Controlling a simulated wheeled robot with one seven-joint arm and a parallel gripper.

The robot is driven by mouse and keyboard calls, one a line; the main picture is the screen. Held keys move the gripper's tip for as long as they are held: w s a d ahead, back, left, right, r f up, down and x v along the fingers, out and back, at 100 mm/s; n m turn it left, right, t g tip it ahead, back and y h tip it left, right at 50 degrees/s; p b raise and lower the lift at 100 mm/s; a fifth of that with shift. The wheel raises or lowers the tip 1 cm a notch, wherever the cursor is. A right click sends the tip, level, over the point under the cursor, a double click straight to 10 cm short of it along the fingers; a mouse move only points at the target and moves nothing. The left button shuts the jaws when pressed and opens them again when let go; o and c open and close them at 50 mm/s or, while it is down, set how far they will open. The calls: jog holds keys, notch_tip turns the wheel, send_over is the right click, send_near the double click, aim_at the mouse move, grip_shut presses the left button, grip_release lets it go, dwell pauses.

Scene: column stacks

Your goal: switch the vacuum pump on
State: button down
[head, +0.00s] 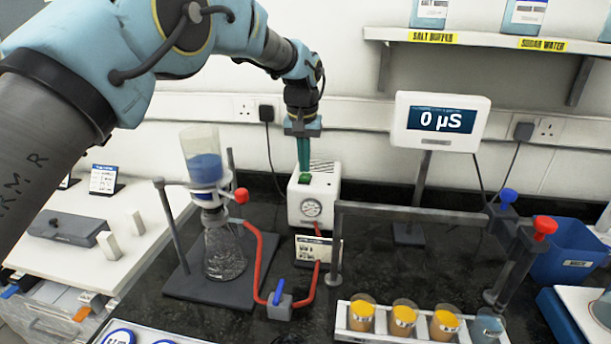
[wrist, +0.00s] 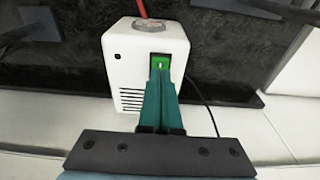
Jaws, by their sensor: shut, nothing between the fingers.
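The vacuum pump (head: 318,195) is a white box with a round gauge on its front and vent slots, standing on the dark bench near the wall. In the wrist view the pump (wrist: 128,62) shows its top with a green rocker switch (wrist: 160,62) set in a dark frame. My gripper (head: 304,168) points down from above the pump. Its teal fingers are shut together and empty, with the tips (wrist: 160,75) at the switch. Whether they touch it I cannot tell. The green switch (head: 305,178) also shows just below the tips in the head view.
A stand with a filter funnel (head: 203,160) and a glass flask (head: 222,250) is left of the pump. A red hose (head: 268,265) runs past a blue-handled valve (head: 279,301). Orange-filled cups (head: 403,318) sit in front.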

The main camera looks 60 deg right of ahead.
aim_at(304, 177)
jog(key=shift+f+b, duration=0.4)
jog(key=shift+f, duration=0.5)
dwell(0.7)
jog(key=shift+r, duration=0.1)
notch_tip(304, 177, up, 3)
jog(key=shift+f+p, duration=0.15)
jog(key=shift+p, duration=0.9)
jog(key=shift+r, duration=2.1)
